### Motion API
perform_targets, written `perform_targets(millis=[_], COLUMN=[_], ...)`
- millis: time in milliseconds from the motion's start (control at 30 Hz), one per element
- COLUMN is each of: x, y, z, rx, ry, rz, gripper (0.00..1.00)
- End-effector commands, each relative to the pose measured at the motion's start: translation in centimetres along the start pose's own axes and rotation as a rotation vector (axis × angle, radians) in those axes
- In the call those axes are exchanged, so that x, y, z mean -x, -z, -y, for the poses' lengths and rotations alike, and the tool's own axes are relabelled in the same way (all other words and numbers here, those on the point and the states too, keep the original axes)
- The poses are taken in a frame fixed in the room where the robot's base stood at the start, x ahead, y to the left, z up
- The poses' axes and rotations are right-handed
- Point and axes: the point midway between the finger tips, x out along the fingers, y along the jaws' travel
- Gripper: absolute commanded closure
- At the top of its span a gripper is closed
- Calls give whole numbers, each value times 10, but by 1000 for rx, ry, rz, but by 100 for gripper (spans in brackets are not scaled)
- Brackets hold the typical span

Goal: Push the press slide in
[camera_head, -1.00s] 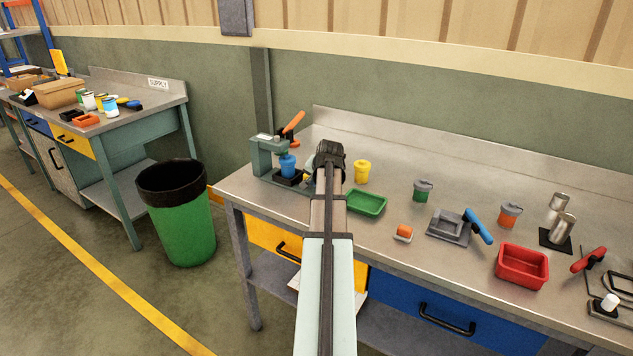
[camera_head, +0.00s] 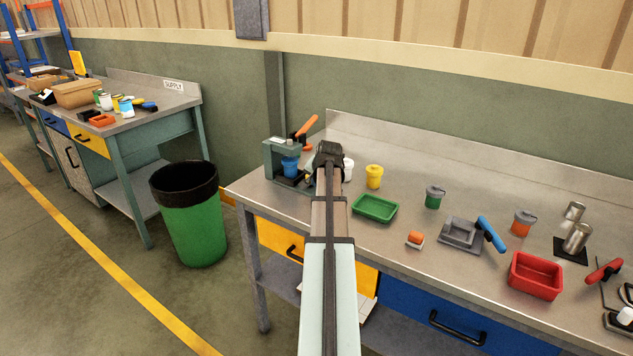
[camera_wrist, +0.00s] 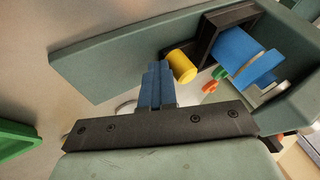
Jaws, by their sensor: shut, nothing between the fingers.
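The press (camera_head: 282,150), a grey-green frame with an orange lever (camera_head: 307,124), stands at the left end of the bench. Its black slide (camera_head: 288,181) carries a blue cup (camera_head: 290,167) under the press head. In the wrist view the black slide (camera_wrist: 210,36) has a yellow knob (camera_wrist: 184,67) facing my gripper. The blue cup (camera_wrist: 240,55) lies beyond it. My gripper (camera_wrist: 157,82) is shut and empty, its blue fingertips right beside the yellow knob; I cannot tell if they touch. In the head view my arm hides the fingertips.
A white cup (camera_head: 348,169) and a yellow cup (camera_head: 374,177) stand right of my gripper. A green tray (camera_head: 375,209) lies in front of them. A green bin (camera_head: 190,220) stands on the floor left of the bench.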

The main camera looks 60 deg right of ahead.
Motion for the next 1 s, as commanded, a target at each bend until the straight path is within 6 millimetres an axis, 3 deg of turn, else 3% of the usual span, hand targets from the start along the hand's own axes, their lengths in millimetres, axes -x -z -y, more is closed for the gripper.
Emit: perform_targets(millis=[300, 700, 1000], x=[27, 94, 117], y=[-1, -1, 0], z=[-36, -35, -36], rx=[-1, 0, 0], ry=[-2, -3, -4], rz=[-3, -3, -2], gripper=[100, 100, 100])
